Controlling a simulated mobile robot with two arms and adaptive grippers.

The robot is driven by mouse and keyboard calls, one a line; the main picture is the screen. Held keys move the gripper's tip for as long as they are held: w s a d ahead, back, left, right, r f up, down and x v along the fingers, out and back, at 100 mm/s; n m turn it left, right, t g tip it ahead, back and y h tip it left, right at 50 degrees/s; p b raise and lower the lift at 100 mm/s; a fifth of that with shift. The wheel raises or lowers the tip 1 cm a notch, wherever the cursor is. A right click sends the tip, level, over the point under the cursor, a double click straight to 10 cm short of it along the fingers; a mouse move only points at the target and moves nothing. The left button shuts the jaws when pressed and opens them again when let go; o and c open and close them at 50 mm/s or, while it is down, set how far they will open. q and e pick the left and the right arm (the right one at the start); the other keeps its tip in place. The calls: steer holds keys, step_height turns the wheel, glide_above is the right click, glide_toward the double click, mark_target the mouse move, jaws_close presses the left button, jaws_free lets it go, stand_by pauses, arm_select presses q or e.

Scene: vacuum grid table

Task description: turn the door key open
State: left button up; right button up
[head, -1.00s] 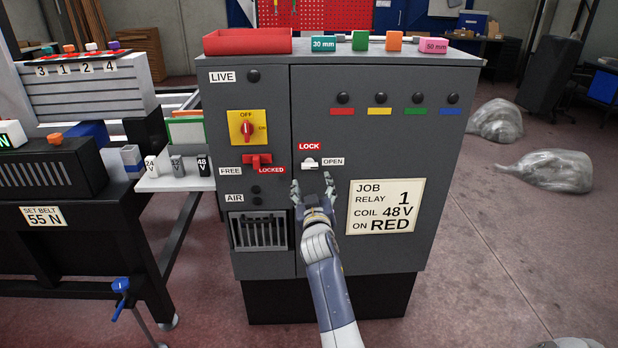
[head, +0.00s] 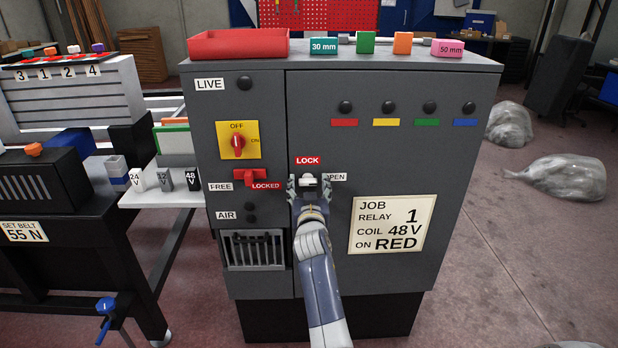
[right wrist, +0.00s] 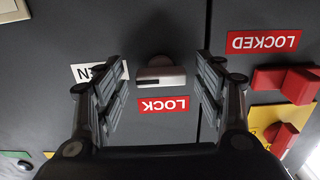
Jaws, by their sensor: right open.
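The door key (head: 308,179) is a small pale piece on the grey cabinet door, below the red LOCK label (head: 307,160) and left of the white OPEN label (head: 336,177). In the right wrist view the key (right wrist: 160,74) looks silvery, with a dark slot along it, and lies flat across the picture. My right gripper (head: 308,186) is open around the key, one finger on each side. In the right wrist view both fingers of the gripper (right wrist: 163,85) stand apart from the key, with gaps on both sides. My left gripper is not in view.
Left of the key are a red FREE/LOCKED slider (head: 250,177) and a red rotary switch (head: 238,145) on a yellow plate, set at OFF. A job card (head: 392,224) is on the door at right. A red tray (head: 239,46) and coloured blocks stand on top.

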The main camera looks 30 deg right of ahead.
steer(key=shift+w+d, duration=0.15)
steer(key=shift+w, duration=0.15)
steer(key=shift+s+a+r, duration=0.2)
steer(key=shift+s, duration=0.05)
steer(key=shift+c, duration=0.3)
steer(key=c, duration=1)
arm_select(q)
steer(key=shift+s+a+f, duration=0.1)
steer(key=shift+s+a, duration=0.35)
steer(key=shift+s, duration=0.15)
